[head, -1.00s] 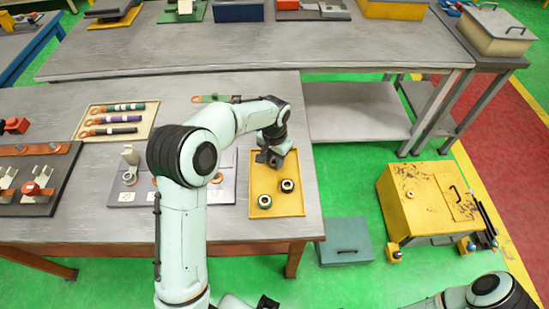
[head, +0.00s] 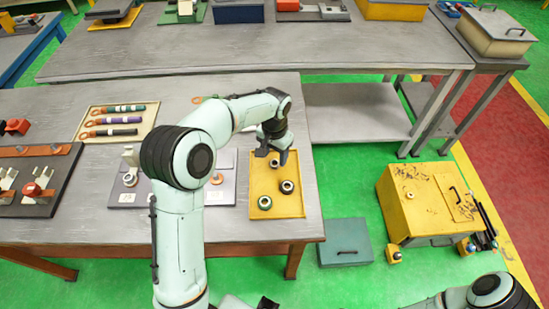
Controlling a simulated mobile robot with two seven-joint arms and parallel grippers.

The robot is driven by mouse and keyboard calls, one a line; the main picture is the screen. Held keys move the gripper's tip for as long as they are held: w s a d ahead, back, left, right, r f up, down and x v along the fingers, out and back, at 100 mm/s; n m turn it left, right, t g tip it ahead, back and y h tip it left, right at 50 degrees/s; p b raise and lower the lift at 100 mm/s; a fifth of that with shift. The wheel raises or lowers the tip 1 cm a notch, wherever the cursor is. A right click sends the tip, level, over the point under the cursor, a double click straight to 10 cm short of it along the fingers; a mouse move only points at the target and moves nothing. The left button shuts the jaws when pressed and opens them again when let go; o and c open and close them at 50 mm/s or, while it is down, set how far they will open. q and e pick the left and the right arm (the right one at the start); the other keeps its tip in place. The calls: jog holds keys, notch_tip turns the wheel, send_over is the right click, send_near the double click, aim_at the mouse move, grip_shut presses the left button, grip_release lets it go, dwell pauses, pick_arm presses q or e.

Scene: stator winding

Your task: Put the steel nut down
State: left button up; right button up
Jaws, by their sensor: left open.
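My left gripper (head: 274,154) is open above the back part of the yellow tray (head: 277,212). Its fingers point down. A small ring-like piece, perhaps the steel nut (head: 275,164), shows just below the fingertips in the tray, partly hidden by them. A dark-rimmed nut (head: 287,187) with a pale ring lies in the middle of the tray. A green-rimmed nut (head: 265,202) lies to its front left. I cannot tell the metals for certain. My right gripper is not in view; only part of my right arm shows at the lower right.
Left of the yellow tray is a grey panel (head: 221,190) with a metal post and rings. A tray of colored tools (head: 116,121) lies further back left. The table's right edge is close to the yellow tray. A yellow cabinet (head: 408,216) stands on the floor at the right.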

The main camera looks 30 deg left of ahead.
pick_arm(q)
notch_tip(320, 180, up, 9)
jog(key=p, duration=0.1)
dwell(0.7)
